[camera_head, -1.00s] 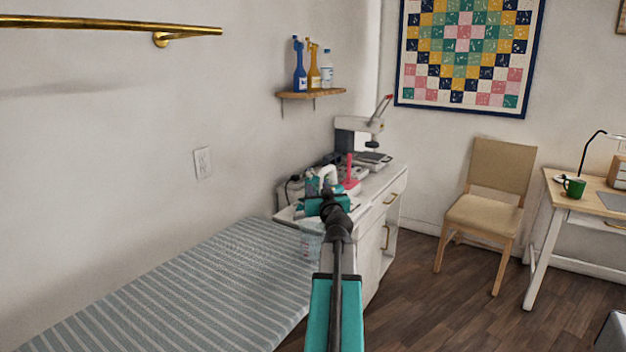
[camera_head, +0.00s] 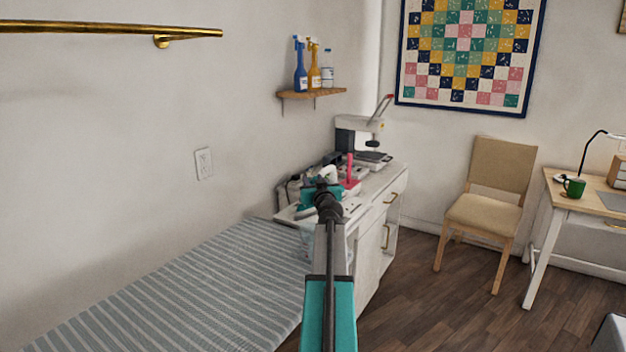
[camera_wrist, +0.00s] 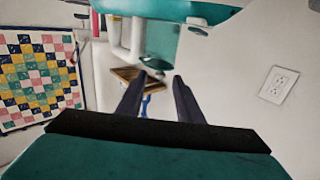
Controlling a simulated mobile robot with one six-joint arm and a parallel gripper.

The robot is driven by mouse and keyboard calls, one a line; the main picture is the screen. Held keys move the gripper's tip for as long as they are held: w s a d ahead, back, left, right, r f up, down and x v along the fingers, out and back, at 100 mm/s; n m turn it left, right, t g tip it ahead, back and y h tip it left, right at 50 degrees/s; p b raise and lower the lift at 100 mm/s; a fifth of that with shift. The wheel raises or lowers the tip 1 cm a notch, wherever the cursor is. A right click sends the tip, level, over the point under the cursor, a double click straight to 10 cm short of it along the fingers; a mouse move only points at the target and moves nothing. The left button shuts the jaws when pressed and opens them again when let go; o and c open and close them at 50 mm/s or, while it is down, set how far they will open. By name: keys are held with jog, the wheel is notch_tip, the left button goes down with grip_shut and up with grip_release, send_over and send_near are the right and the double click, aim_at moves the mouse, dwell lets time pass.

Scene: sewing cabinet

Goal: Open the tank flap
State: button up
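In the wrist view, a rounded teal body (camera_wrist: 165,8) crosses the top edge, with a see-through teal part (camera_wrist: 160,42) below it, beyond my fingers. I cannot tell which part is the tank flap. My gripper (camera_wrist: 156,82) has two dark fingers set apart, with nothing visible between them. The fingertips point towards the teal part; I cannot tell whether they touch it. In the head view, my arm's end is over the white cabinet (camera_head: 372,222), in front of the small items there, and hides the fingers and much of the work area.
The striped board (camera_head: 190,290) lies left of my arm. A white machine (camera_head: 362,127) stands at the cabinet's back, near a red upright item (camera_head: 350,168). The wall shelf (camera_head: 311,94) holds bottles. A chair (camera_head: 490,190) stands right; open floor (camera_head: 430,305) lies before it.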

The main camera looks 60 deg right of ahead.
jog(key=shift+x, duration=0.85)
grip_shut()
